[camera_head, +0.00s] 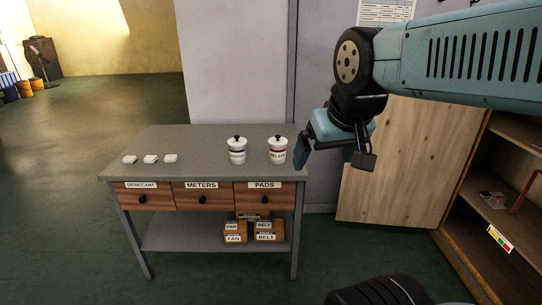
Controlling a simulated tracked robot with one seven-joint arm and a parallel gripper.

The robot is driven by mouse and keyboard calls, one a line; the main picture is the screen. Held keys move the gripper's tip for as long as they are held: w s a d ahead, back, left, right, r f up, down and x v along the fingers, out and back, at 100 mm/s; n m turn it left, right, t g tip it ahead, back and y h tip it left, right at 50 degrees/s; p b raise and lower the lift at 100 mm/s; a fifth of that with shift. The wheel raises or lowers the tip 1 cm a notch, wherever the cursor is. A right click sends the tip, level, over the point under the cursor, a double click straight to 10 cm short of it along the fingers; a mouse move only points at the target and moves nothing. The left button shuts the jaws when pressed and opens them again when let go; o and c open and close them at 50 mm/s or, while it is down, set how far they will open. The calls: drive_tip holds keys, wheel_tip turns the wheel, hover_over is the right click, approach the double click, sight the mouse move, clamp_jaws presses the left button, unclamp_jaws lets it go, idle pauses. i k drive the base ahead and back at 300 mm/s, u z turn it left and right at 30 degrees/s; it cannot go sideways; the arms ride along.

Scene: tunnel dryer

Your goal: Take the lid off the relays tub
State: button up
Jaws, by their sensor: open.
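The relays tub (278,156) is a small white pot with a red band and dark lettering, upright at the right end of the grey table top. Its white lid (278,143) with a black knob sits on it.
The grey table (190,145) has three small white items (151,159) at its left and drawers marked DESICCANT, METERS and PADS. Labelled boxes (265,234) lie on its lower shelf. An open wooden cabinet (480,225) stands at right. The table's middle is clear.

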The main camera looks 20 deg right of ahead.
sight(277, 141)
drive_tip(key=z, duration=0.15)
drive_tip(key=i, duration=0.45)
drive_tip(key=z, duration=0.55)
drive_tip(key=i, duration=1.05)
drive_tip(key=z, duration=0.25)
